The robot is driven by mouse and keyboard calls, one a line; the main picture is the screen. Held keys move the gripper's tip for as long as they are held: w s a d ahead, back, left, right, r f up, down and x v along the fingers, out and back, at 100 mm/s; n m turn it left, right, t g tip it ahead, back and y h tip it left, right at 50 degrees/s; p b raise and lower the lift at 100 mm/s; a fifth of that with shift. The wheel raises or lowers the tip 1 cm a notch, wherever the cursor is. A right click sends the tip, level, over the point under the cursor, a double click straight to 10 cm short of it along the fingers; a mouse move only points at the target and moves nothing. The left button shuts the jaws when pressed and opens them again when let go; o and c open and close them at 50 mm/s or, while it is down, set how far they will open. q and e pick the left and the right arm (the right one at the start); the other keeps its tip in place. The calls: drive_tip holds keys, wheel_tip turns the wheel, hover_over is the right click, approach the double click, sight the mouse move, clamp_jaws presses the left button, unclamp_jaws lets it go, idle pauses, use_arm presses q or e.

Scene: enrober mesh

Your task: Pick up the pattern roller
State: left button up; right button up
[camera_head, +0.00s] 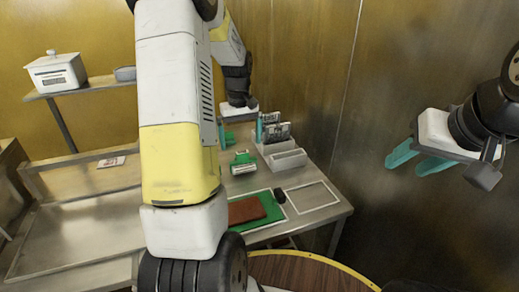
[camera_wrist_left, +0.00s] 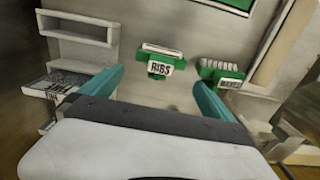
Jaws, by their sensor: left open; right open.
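Two green-and-white tools lie on the steel table. One is labelled RIBS (camera_wrist_left: 160,62). The other has a ridged white part and a label that seems to read WAVES (camera_wrist_left: 222,75). I cannot tell for sure which is the pattern roller. The head view shows one green-and-white tool (camera_head: 243,163); the other is not visible there, and my left arm covers that area. My left gripper (camera_head: 241,134) is open and empty at the table's back, its teal fingers pointing toward the tools. In the left wrist view RIBS appears between the fingertips. My right gripper (camera_head: 412,162) is open and empty, at the right, clear of the table.
A grey organizer (camera_head: 288,160) with dark upright pieces stands beside the tools. A green mat (camera_head: 273,211) bears a brown slab (camera_head: 247,209); a small black object (camera_head: 279,195) lies near it. An outlined empty rectangle (camera_head: 312,197) is at right. A white lidded box (camera_head: 58,74) stands on a shelf.

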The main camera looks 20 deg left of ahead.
sight(242, 152)
use_arm(q)
drive_tip(key=f, duration=0.5)
drive_tip(key=shift+s+d+f, duration=0.15)
drive_tip(key=shift+d+f, duration=0.05)
drive_tip(key=shift+f, duration=0.05)
drive_tip(key=c, duration=1.3)
drive_tip(key=shift+r, duration=0.15)
drive_tip(key=shift+r, duration=0.55)
wheel_tip(242, 152, up, 2)
drive_tip(key=shift+r, duration=0.1)
drive_tip(key=s+d, duration=0.1)
drive_tip(key=s, duration=0.4)
drive_tip(key=s+d+r, duration=0.1)
drive_tip(key=s+d, duration=0.1)
drive_tip(key=s, duration=0.3)
drive_tip(key=s+d, duration=0.2)
drive_tip(key=s, duration=0.3)
drive_tip(key=shift+d+r, duration=0.25)
